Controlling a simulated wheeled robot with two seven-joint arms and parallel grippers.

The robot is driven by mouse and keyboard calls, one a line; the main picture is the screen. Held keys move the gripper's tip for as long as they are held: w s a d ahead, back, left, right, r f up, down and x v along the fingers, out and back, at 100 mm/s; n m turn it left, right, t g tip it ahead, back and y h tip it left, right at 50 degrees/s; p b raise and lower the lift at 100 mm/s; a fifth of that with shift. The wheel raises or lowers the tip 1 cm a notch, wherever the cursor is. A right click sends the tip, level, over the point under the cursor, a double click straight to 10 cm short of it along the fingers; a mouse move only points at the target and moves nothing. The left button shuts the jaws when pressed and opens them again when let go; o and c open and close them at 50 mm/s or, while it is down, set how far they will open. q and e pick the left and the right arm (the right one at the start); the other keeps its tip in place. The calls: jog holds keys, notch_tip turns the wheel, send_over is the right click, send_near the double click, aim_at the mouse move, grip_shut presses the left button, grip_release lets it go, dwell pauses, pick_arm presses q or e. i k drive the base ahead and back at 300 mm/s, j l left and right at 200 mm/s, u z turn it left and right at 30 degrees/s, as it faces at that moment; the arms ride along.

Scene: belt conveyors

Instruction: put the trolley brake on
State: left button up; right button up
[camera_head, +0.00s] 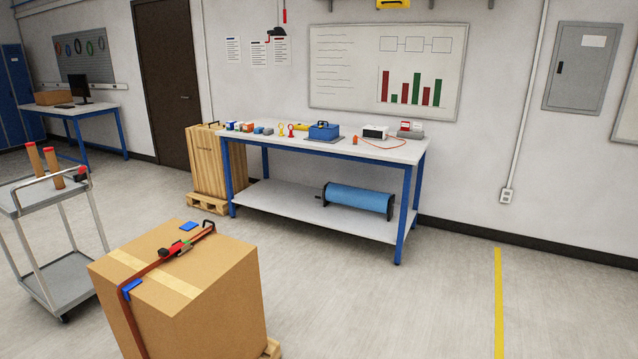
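A grey trolley (68,271) with two shelves stands at the left edge, partly cut off by the frame. Two brown tubes with red tops (52,166) stand upright on its upper shelf. Neither of my grippers is in view.
A large strapped cardboard box (205,305) on a pallet stands close in front, right of the trolley. A blue-legged workbench (400,152) with small items stands by the wall, beside a wooden crate (200,170). The floor at right is clear, with a yellow line (498,300).

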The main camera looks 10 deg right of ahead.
aim_at(82, 169)
jog(key=i+l+z, duration=0.6)
jog(key=i+z, duration=0.2)
jog(key=i, duration=0.2)
jog(key=i+z, duration=0.4)
jog(key=i, duration=1.35)
jog(key=i+l, duration=0.1)
jog(key=i, duration=1.1)
jog(key=i+l+u, duration=0.1)
jog(key=i+u, duration=0.25)
jog(key=i, duration=0.2)
jog(key=i+l+u, duration=0.2)
jog(key=i+u, duration=0.15)
jog(key=i, duration=0.15)
jog(key=i+l+u, duration=0.35)
jog(key=i, duration=0.15)
jog(key=i+j+u, duration=0.2)
jog(key=j+u, duration=0.25)
jog(key=i+j+u, duration=0.25)
jog(key=j+u, duration=0.15)
jog(key=i+j+u, duration=0.3)
jog(key=j+u, duration=0.15)
jog(key=i+j+u, duration=0.25)
jog(key=u, duration=0.15)
jog(key=i+u, duration=0.45)
jog(key=i+l+u, duration=0.1)
jog(key=i+u, duration=0.3)
jog(key=i, duration=0.9)
jog(key=i+l+u, duration=0.2)
jog(key=i+u, duration=0.25)
jog(key=i+l+u, duration=0.9)
